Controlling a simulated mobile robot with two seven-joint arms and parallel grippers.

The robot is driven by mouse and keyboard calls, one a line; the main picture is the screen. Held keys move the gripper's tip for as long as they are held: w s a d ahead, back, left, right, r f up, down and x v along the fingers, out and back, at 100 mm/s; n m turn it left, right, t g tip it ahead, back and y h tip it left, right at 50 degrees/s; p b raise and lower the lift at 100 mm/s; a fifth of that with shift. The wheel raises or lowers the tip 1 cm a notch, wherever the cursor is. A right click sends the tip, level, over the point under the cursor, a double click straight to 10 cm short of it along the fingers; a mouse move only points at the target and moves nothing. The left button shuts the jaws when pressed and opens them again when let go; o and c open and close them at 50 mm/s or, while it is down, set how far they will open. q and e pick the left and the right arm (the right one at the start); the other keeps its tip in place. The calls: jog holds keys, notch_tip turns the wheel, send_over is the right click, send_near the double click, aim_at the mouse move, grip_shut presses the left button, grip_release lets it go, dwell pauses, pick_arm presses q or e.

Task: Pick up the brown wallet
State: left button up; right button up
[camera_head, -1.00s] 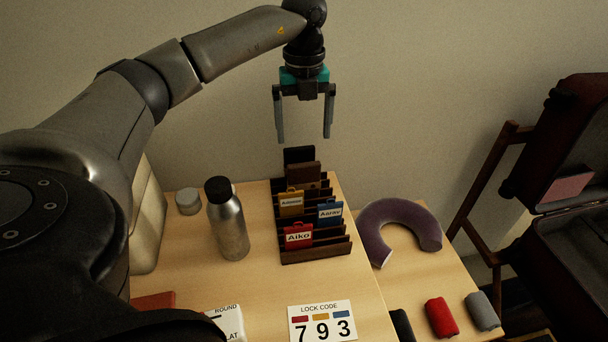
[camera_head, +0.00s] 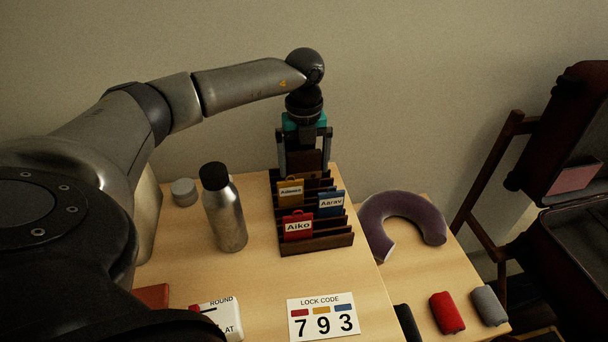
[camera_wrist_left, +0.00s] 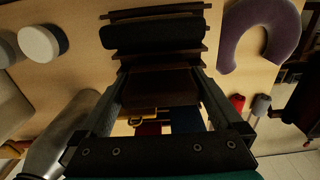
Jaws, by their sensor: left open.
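The brown wallet (camera_head: 304,164) stands upright in a back slot of the dark wooden rack (camera_head: 318,243), behind the tagged items. My left gripper (camera_head: 305,156) points down over the back of the rack, with one finger on each side of the wallet. In the left wrist view the brown wallet (camera_wrist_left: 158,88) lies between the two open fingers (camera_wrist_left: 160,80). I cannot tell whether the fingers touch it. A black item (camera_wrist_left: 152,33) stands in the slot behind it. My right gripper is not in view.
Yellow (camera_head: 290,192), blue (camera_head: 331,204) and red (camera_head: 298,226) name tags stand in the front slots. A steel bottle (camera_head: 226,217) and a grey round tin (camera_head: 184,192) are left of the rack. A purple neck pillow (camera_head: 405,212) lies right. A lock code card (camera_head: 322,317) lies in front.

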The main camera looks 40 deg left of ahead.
aim_at(304, 176)
pick_arm(q)
jog(key=shift+f, duration=1.3)
jog(key=shift+c, duration=0.4)
jog(key=c, duration=1.1)
